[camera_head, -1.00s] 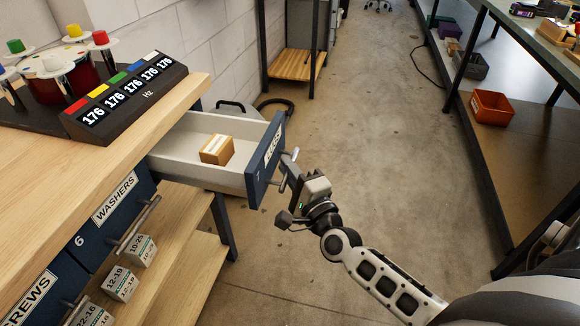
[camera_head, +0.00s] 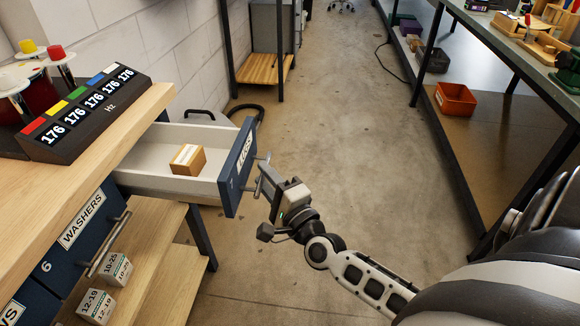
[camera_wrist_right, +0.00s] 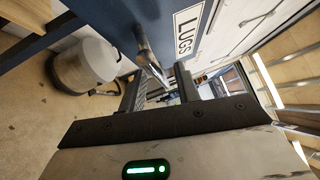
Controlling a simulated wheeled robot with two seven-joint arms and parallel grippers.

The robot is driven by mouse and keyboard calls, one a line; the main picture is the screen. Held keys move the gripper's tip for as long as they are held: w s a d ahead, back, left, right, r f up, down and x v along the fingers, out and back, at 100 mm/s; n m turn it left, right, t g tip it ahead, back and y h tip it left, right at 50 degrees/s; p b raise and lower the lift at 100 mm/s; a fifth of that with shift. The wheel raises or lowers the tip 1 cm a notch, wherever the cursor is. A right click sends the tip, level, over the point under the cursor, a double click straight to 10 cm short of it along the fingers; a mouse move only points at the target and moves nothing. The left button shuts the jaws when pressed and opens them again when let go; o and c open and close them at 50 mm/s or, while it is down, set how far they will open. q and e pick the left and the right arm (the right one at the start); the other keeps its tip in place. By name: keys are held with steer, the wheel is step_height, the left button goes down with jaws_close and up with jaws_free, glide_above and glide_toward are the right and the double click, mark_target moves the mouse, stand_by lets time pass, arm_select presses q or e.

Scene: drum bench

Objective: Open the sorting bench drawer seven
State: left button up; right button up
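The drawer with the LUGS label, its front (camera_head: 238,168) dark blue, stands pulled well out of the bench; its number is hard to read. A small wooden box (camera_head: 188,158) lies inside the drawer. My right gripper (camera_head: 266,178) is at the bar handle of this drawer, on its outer side. In the right wrist view the fingers (camera_wrist_right: 160,88) are apart, with the metal handle (camera_wrist_right: 146,48) ahead, in line with the gap between them. The gripper looks open and not clamped on the bar. My left gripper is not in view.
The WASHERS drawer (camera_head: 84,222), number 6, is below and nearer, shut. Small labelled boxes (camera_head: 112,268) stand on the lower shelf. A frequency display (camera_head: 85,112) is on the bench top. The aisle floor (camera_head: 340,130) is clear; an orange bin (camera_head: 455,99) sits on the shelf at right.

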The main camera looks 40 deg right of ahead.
arm_select(q)
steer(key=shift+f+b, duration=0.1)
steer(key=shift+b, duration=0.3)
arm_select(e)
steer(key=s+f, duration=0.2)
steer(key=s, duration=1.2)
steer(key=shift+s, duration=0.25)
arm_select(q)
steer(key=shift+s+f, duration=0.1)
